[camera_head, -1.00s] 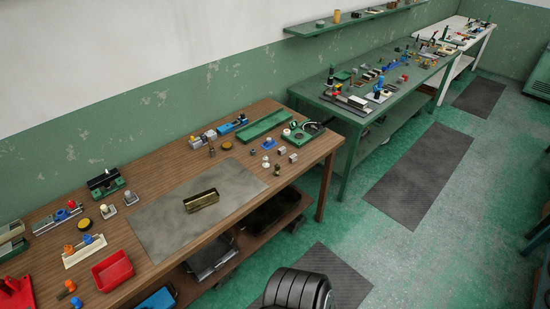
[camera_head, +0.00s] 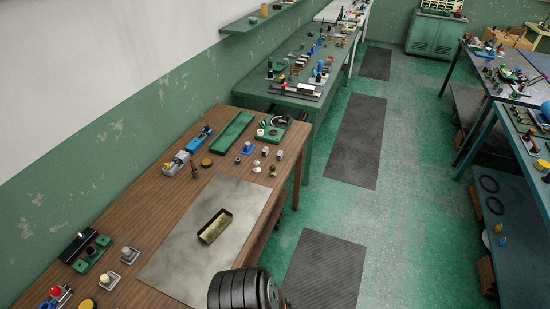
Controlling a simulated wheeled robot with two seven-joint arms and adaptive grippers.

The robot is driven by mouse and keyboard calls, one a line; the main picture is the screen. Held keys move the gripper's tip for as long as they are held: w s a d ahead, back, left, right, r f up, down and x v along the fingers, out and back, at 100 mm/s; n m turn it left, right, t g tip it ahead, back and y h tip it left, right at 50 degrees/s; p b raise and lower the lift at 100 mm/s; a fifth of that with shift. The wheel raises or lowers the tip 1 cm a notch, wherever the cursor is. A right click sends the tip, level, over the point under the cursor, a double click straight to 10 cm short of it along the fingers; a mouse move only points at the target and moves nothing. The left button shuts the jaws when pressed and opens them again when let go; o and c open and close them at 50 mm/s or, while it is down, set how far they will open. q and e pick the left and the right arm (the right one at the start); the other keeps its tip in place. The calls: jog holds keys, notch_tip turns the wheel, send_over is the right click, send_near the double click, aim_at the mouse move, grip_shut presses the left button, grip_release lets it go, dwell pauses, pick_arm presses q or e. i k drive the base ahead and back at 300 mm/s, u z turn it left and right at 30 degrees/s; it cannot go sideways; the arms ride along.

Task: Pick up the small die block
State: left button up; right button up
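Small block-like pieces stand near the right end of the brown wooden bench (camera_head: 136,215). One small grey metal block (camera_head: 279,155) sits near the bench's right edge, and another small piece (camera_head: 272,170) is just in front of it. They are too small to tell for sure which is the die block. Neither of my grippers shows in the head view.
A brass tray (camera_head: 228,216) lies on a grey mat (camera_head: 170,268) on the bench. A long green tray (camera_head: 233,131) lies at its back. A green table (camera_head: 291,88) stands beyond. The aisle floor (camera_head: 405,150) is open, with dark mats; blue-topped tables (camera_head: 520,125) stand right.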

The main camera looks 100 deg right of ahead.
aim_at(280, 156)
jog(key=z, duration=1.65)
